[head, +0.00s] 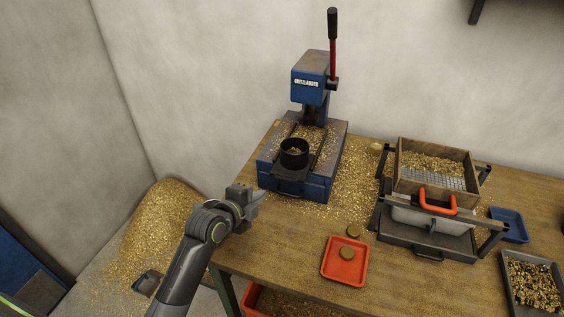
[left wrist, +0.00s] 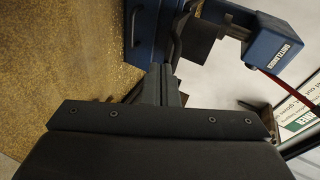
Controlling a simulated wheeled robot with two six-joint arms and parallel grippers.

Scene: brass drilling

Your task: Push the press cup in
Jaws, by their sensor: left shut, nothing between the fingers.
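The press cup (head: 294,153) is black and round, with brass-coloured bits inside. It sits upright on a dark slide plate at the front of the blue press (head: 310,75), forward of the ram. My left gripper (head: 258,197) is shut and empty, just in front of the press's lower left front corner and apart from the cup. In the left wrist view the shut fingers (left wrist: 162,84) point at the blue press base (left wrist: 150,35). A dark piece at the press front shows there, but I cannot tell if it is the cup. My right gripper is not in view.
A red-shafted lever (head: 332,50) rises at the press's right. Brass chips cover the wooden table (head: 300,225). A sieve box (head: 432,170) on a frame stands right. A chip heap (head: 155,220) lies on the floor left.

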